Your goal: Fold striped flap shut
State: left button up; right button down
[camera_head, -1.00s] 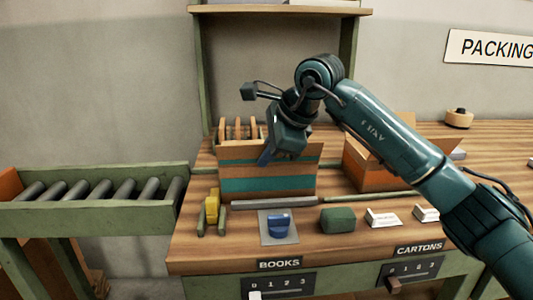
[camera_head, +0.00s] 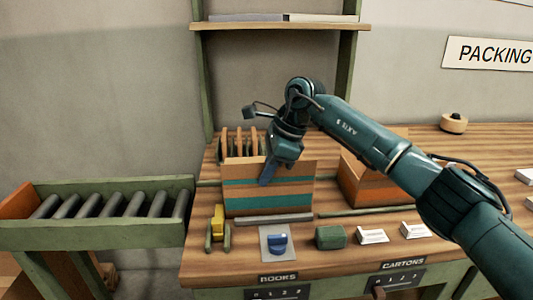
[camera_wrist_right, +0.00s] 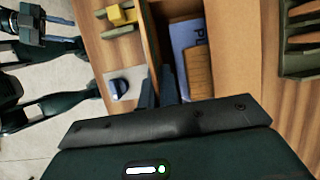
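The carton with teal stripes (camera_head: 240,190) stands upright on the bench, its tan front panel facing me. My right gripper (camera_head: 268,174) points down at this top edge, with a finger in front of the panel. In the right wrist view its two dark fingers (camera_wrist_right: 158,90) are close together at the carton wall (camera_wrist_right: 150,38); whether they pinch it is not clear. A blue-white item (camera_wrist_right: 191,45) and a brown block lie inside the carton. My left gripper is not in the head view; dark arm parts show at the wrist view's left edge.
A second open carton (camera_head: 352,180) stands to the right, partly behind my right arm. A yellow object (camera_head: 218,212), a blue stamp (camera_head: 278,243), a green block (camera_head: 329,237) and white cards (camera_head: 371,236) line the front. A roller conveyor (camera_head: 110,205) is at left.

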pick_arm(q)
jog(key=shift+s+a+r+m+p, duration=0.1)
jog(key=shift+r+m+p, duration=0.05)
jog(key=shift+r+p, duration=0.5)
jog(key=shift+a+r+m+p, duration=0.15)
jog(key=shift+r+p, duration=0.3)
jog(key=shift+p, duration=0.25)
pick_arm(e)
jog(key=shift+w+r+m+g, duration=0.15)
jog(key=shift+w+m+g, duration=0.2)
jog(key=shift+g, duration=0.55)
pick_arm(q)
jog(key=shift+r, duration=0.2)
jog(key=shift+p, duration=0.3)
pick_arm(e)
jog(key=shift+g, duration=0.3)
